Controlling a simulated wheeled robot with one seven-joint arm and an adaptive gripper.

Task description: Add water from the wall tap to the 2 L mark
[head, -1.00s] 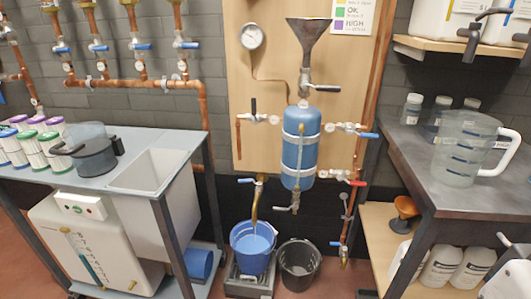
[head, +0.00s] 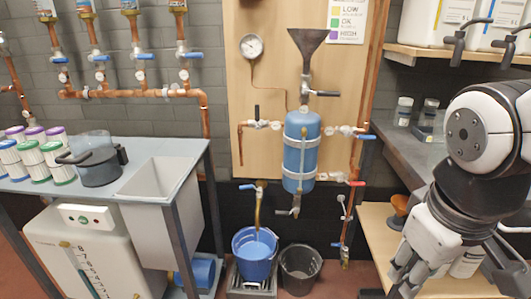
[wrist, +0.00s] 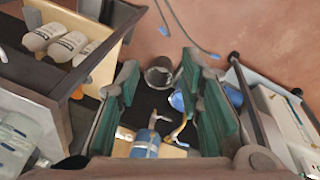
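My gripper (head: 402,272) hangs at the right in the head view, in front of the right-hand bench. In the wrist view my gripper (wrist: 160,65) is open, its green-padded fingers wide apart with nothing held between them. A clear container with blue markings (wrist: 14,142), apparently the measuring jug, is partly visible at the lower left of the wrist view. My arm hides the jug's place in the head view. A brass tap with a blue lever (head: 258,200) is on the wall above a blue bucket (head: 240,254) containing water.
A dark bucket (head: 299,270) stands beside the blue one. A blue tank (head: 301,150) with a funnel (head: 307,45) is on the wall panel. The right bench (head: 385,150) has small jars and a shelf above. Floor shows around the buckets.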

